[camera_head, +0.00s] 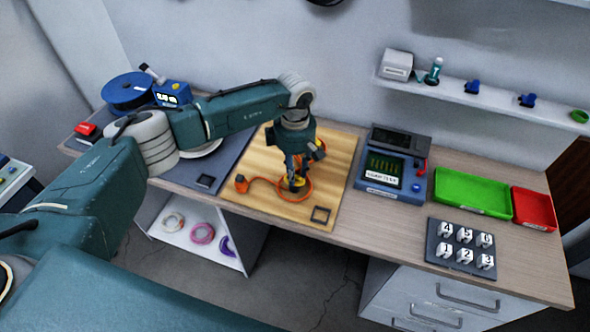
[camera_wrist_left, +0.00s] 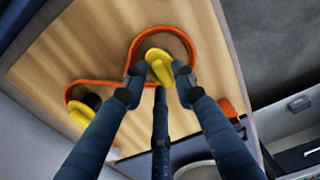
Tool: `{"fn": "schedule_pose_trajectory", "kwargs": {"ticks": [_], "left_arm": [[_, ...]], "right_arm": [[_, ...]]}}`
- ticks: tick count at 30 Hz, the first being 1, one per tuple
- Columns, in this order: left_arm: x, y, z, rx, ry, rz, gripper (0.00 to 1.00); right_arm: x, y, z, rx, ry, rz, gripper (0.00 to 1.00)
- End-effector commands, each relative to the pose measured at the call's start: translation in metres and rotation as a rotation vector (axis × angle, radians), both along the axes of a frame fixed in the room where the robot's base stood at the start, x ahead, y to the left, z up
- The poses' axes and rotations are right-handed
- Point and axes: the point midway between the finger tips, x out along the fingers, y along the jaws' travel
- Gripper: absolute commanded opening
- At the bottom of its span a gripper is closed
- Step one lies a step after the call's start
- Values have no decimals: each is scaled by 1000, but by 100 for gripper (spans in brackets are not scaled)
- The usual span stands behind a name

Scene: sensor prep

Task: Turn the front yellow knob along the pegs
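My left gripper (camera_head: 296,186) points down over the wooden board (camera_head: 262,163). A yellow knob (camera_wrist_left: 159,66) is between its fingertips (camera_wrist_left: 160,80) in the left wrist view. The fingertips are close against the knob's sides and appear shut on it. In the head view this knob (camera_head: 299,181) is mostly hidden by the gripper. A second yellow knob (camera_wrist_left: 80,116) sits apart on the board, beside a dark round part. An orange cable (camera_wrist_left: 112,83) runs around both knobs. My right gripper is not in view.
An orange block (camera_head: 241,184) and a dark square frame (camera_head: 320,214) are on the board. A blue tester (camera_head: 374,191) stands right of it, then green (camera_head: 472,192) and red trays (camera_head: 534,208). A numbered block panel (camera_head: 434,257) lies at the front right.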

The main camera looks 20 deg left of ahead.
Motion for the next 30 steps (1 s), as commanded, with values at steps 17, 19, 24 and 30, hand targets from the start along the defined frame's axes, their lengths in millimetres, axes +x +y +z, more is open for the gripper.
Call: {"fn": "schedule_pose_trajectory", "kwargs": {"ticks": [17,19,24,30], "left_arm": [[0,0,-2,-2,-1,77,0],[0,0,-2,-2,-1,118,0],[1,1,-3,-2,-2,251,0],[0,2,-3,-2,-2,440,0]], "right_arm": [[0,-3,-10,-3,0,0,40],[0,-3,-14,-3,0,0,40],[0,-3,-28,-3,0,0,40],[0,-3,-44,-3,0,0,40]]}}
